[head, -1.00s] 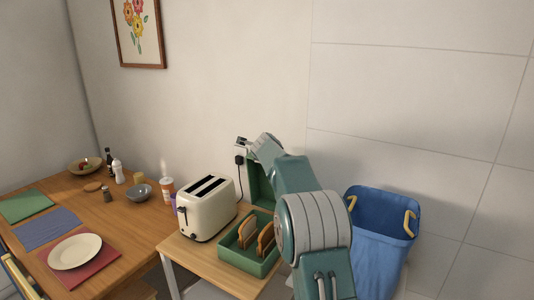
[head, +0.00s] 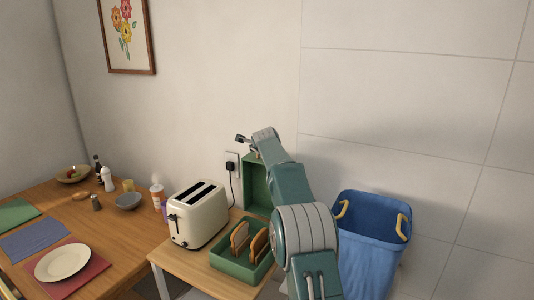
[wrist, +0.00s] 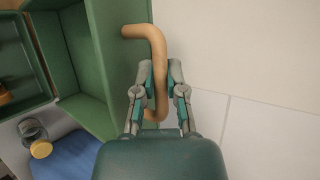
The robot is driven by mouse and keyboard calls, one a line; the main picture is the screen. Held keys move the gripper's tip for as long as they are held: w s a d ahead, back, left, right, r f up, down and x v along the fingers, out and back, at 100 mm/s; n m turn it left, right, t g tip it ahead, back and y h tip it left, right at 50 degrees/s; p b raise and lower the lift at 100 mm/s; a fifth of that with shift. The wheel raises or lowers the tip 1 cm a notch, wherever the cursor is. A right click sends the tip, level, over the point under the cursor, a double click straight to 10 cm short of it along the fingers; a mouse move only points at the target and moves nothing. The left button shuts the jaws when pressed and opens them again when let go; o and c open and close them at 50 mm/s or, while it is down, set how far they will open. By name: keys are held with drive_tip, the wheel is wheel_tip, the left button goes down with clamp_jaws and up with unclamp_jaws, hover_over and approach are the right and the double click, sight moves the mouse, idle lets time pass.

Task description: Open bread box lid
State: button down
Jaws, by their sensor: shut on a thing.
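The green bread box stands on the small wooden table, its base (head: 238,270) holding two slices of bread (head: 249,243). Its green lid (head: 256,184) stands steeply raised at the back of the base, near the wall; my arm covers part of it. In the wrist view, the lid (wrist: 108,50) fills the upper left, with a curved tan handle (wrist: 150,34) on its outer face. My gripper (wrist: 161,74) is shut on this handle, with one finger on each side of the bar. In the head view, my gripper (head: 243,139) is small at the lid's top edge.
A cream toaster (head: 198,214) stands just left of the bread box, its cord running to a wall outlet (head: 232,160). A blue bin (head: 372,230) is on the right. The dining table (head: 120,225) at left holds a plate (head: 63,262) and several small items. The wall is close behind the lid.

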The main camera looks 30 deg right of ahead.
drive_tip(key=shift+d+f, duration=0.1)
drive_tip(key=shift+f, duration=0.2)
drive_tip(key=c, duration=0.7)
unclamp_jaws()
drive_tip(key=shift+s+r, duration=0.1)
drive_tip(key=shift+r, duration=0.1)
drive_tip(key=shift+s+r, duration=0.15)
drive_tip(key=shift+r, duration=0.05)
drive_tip(key=v, duration=1.1)
drive_tip(key=shift+s, duration=0.15)
